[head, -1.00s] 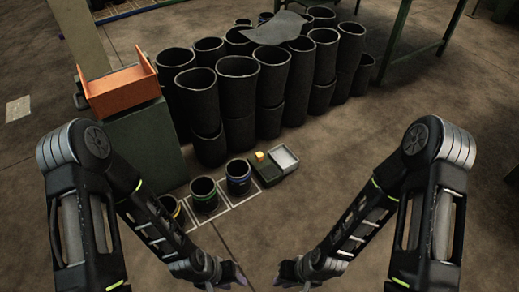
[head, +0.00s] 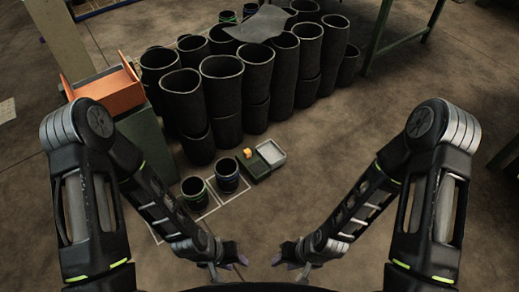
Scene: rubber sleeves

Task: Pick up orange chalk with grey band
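A small orange-yellow block (head: 248,153) sits on a dark green tray (head: 257,172) on the floor, in front of the black sleeves. It may be the chalk; a grey band is too small to make out. My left gripper (head: 241,262) is low in the picture, nearer to me than the tray and apart from it. My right gripper (head: 279,262) is at about the same height, a little to the right. Both appear empty; their fingers are too small and dark to judge the opening.
A pale grey tray (head: 271,152) adjoins the green one. Short black sleeves (head: 227,178) stand in marked floor squares. Tall black sleeves (head: 221,80) crowd behind. An orange bin (head: 106,92) rests on a green cabinet (head: 140,135) at left. Floor at right is clear.

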